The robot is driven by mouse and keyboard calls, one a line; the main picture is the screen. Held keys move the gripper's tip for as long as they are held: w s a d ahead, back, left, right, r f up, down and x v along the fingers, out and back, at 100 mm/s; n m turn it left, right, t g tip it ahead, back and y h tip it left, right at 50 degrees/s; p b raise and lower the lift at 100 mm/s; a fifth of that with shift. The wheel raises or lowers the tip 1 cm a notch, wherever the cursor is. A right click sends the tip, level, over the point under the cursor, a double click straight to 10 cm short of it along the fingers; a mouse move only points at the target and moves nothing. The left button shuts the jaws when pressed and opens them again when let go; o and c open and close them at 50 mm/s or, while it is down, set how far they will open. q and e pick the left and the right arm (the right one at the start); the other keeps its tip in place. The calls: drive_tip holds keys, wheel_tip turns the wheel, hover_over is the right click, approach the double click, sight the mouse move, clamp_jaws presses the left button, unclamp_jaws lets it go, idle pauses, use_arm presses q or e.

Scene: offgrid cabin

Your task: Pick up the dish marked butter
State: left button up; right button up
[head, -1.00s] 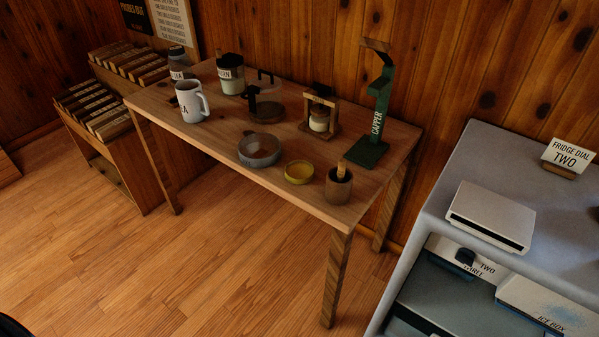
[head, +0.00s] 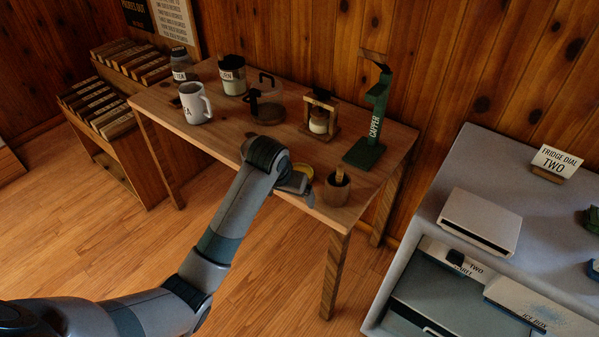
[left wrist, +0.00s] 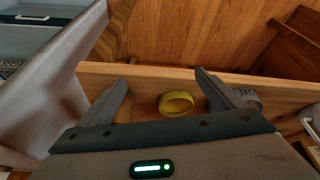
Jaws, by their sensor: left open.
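A small yellow dish (head: 304,169) stands near the front edge of the wooden table, partly hidden by my left gripper. It shows whole in the left wrist view (left wrist: 177,103). I cannot read any butter mark on it or elsewhere. My left gripper (head: 300,188) is over the table's front edge, beside the dish. In the left wrist view its fingers (left wrist: 161,79) are spread and empty, with the dish seen between them, nearer the right finger. My right gripper is not in view.
A wooden cup (head: 337,188) stands close right of the dish. The mug (head: 194,103), jar (head: 232,76), glass pot (head: 267,103), small wooden stand (head: 319,118) and green capper (head: 374,120) stand farther back. The fridge (head: 440,210) is at right.

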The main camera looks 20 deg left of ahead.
use_arm(q)
drive_tip(key=w+a+r, duration=0.1)
drive_tip(key=w+r, duration=0.6)
drive_tip(key=r, duration=0.6)
drive_tip(key=shift+w+n+y, duration=0.15)
drive_tip(key=shift+n+y, duration=0.15)
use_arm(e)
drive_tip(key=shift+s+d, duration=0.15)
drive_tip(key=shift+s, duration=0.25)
use_arm(q)
drive_tip(key=shift+a+f, duration=0.1)
drive_tip(key=shift+f, duration=0.05)
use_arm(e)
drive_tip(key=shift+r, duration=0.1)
use_arm(q)
drive_tip(key=p+x, duration=0.3)
drive_tip(key=x, duration=0.9)
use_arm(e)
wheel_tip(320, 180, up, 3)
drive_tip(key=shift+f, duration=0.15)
use_arm(q)
drive_tip(key=shift+f, duration=0.1)
